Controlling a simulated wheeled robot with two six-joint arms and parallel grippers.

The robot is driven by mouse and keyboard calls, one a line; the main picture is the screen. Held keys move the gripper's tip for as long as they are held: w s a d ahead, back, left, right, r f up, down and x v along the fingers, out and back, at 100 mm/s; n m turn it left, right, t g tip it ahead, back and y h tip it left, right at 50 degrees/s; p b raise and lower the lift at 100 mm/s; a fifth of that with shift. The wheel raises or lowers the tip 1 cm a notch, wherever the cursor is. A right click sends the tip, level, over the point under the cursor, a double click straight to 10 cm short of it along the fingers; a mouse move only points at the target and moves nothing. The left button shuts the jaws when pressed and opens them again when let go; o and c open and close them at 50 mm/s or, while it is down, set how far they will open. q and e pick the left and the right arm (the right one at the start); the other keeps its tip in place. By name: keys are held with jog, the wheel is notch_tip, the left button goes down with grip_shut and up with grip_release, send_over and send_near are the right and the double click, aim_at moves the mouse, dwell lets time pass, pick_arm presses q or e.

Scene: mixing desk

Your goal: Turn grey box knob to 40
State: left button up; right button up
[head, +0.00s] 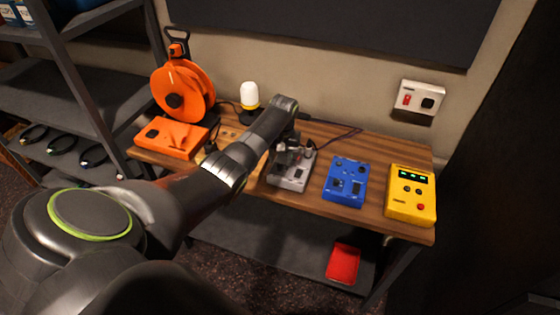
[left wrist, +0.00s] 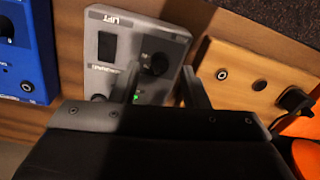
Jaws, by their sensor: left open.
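The grey box (head: 289,174) stands on the wooden desk, left of the blue box, partly covered by my left arm. In the left wrist view the grey box (left wrist: 125,45) shows a black knob (left wrist: 156,63), a black rocker switch, a small green light and a label reading LIFT. The knob's scale and pointer are too small to read. My left gripper (head: 292,149) is over the grey box. In the left wrist view its two fingers (left wrist: 161,72) are apart, one toward each side of the knob, with nothing held. Contact with the knob cannot be told.
The blue box (head: 345,181) and the yellow box (head: 410,194) stand to the right. An orange box (head: 171,137) and an orange reel (head: 183,90) are at the left. A white-topped lamp (head: 249,95) stands behind. A wooden panel (left wrist: 235,72) lies close beside the grey box.

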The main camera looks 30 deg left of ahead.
aim_at(280, 167)
pick_arm(q)
jog(key=shift+a+f, duration=0.1)
jog(key=shift+f, duration=1.1)
grip_shut()
